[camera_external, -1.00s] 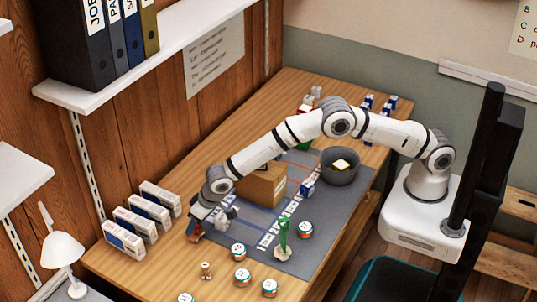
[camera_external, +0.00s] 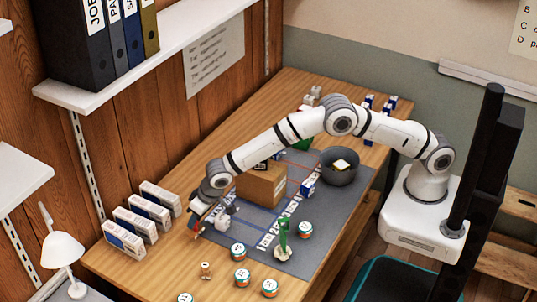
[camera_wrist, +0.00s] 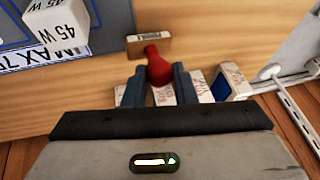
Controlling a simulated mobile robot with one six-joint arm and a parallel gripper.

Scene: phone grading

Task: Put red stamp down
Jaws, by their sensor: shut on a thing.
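The red stamp (camera_wrist: 154,66) has a round red handle and a tan block base at its far end in the wrist view. My gripper (camera_wrist: 159,72) is shut on the handle, one dark finger on each side. In the external view my gripper (camera_external: 196,224) is low at the left part of the wooden table, beside the grey mat's left edge. The stamp shows there only as a small patch of red. Whether its base touches the table cannot be told.
Several white boxes (camera_external: 143,220) stand left of my gripper. A white block marked 45 W (camera_wrist: 58,25) is close by on the mat (camera_external: 312,240). A cardboard box (camera_external: 258,190), a green stamp (camera_external: 283,240) and several round tins (camera_external: 242,277) lie to the right and front.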

